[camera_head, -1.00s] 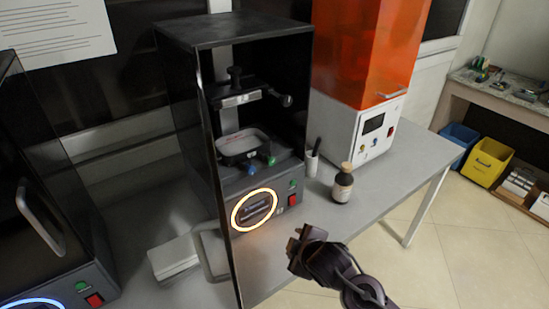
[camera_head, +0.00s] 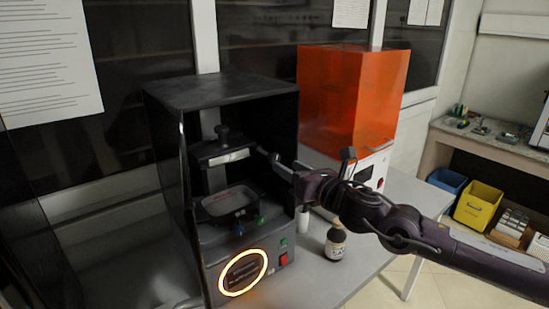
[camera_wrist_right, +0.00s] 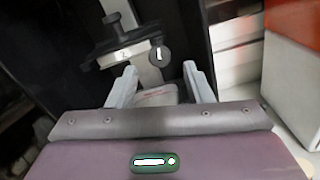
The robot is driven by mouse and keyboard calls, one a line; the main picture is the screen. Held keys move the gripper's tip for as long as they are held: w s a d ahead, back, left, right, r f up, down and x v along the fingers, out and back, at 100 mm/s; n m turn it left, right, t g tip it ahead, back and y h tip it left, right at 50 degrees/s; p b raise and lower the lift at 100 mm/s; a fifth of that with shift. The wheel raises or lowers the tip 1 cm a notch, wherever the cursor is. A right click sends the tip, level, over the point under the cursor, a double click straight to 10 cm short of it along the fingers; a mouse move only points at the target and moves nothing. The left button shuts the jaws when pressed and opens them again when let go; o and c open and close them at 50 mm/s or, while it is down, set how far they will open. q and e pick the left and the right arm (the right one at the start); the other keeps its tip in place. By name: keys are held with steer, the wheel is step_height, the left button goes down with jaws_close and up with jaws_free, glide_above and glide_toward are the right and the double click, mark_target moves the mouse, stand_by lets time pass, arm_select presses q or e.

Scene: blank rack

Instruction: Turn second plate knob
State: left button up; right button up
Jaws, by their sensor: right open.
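The open black machine (camera_head: 222,95) holds a dark plate assembly (camera_head: 222,154) with a pale front strip. A dark knob (camera_head: 222,132) stands on top of the plate. A round dark side knob (camera_wrist_right: 158,54) with a white mark shows in the right wrist view, ahead of and between the fingertips, apart from them. In the head view this side knob cannot be clearly told from the gripper finger. My right gripper (camera_head: 306,153) is open and empty at the machine's right front; it also shows in the right wrist view (camera_wrist_right: 161,69). My left gripper is out of view.
Below the plate sits a tray (camera_head: 230,203) with a blue knob (camera_head: 238,230) and a green knob (camera_head: 262,219).

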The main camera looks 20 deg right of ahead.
mark_target(275, 159)
steer(key=p+x, duration=0.2)
steer(key=x, duration=0.4)
steer(key=shift+w+a, duration=0.1)
steer(key=shift+w, duration=0.2)
steer(key=c, duration=0.9)
steer(key=shift+c, duration=0.2)
